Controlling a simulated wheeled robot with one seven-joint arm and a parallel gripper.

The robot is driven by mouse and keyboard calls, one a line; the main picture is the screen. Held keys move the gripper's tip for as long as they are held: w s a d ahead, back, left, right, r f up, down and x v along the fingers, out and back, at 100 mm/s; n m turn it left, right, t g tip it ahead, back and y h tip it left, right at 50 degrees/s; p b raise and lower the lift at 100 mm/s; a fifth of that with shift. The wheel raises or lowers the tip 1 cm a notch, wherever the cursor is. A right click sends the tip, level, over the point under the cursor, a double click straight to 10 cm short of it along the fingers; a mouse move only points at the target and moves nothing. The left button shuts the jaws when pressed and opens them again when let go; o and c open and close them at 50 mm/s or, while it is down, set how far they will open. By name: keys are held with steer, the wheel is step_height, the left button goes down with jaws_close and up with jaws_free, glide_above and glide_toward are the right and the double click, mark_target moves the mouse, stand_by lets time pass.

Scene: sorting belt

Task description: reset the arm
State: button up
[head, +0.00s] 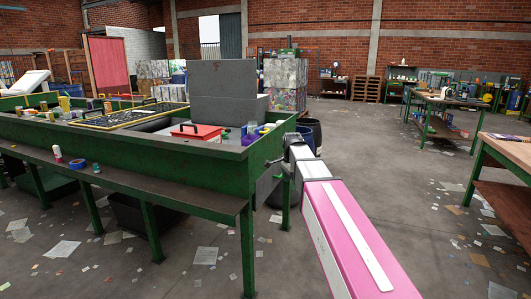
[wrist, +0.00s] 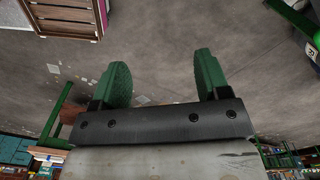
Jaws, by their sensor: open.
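My arm, pink and white, reaches forward from the lower right in the head view, beside the right end of the green sorting belt (head: 226,198). Its far end is hard to make out there. In the wrist view my gripper (wrist: 164,80) shows two green fingers spread wide apart. Nothing is between them, only grey concrete floor (wrist: 165,40) farther off. The wrist view appears upside down, with shelves and benches along its lower edge.
A red box (head: 197,132) and several small containers sit on the belt. A blue roll (head: 77,164) lies on its front ledge. Workbenches (head: 440,100) stand at the right. Open floor with scattered paper lies between belt and benches.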

steer(key=s+d+f+n, duration=0.4)
steer(key=s+f+n, duration=0.3)
steer(key=s+f, duration=0.3)
steer(key=s+d+f+n, duration=0.4)
steer(key=s+f+n, duration=0.3)
steer(key=s+f, duration=0.3)
step_height(320, 180, down, 4)
steer(key=shift+s+d+f, duration=0.2)
steer(key=shift+s+f, duration=0.05)
steer(key=shift+s, duration=0.1)
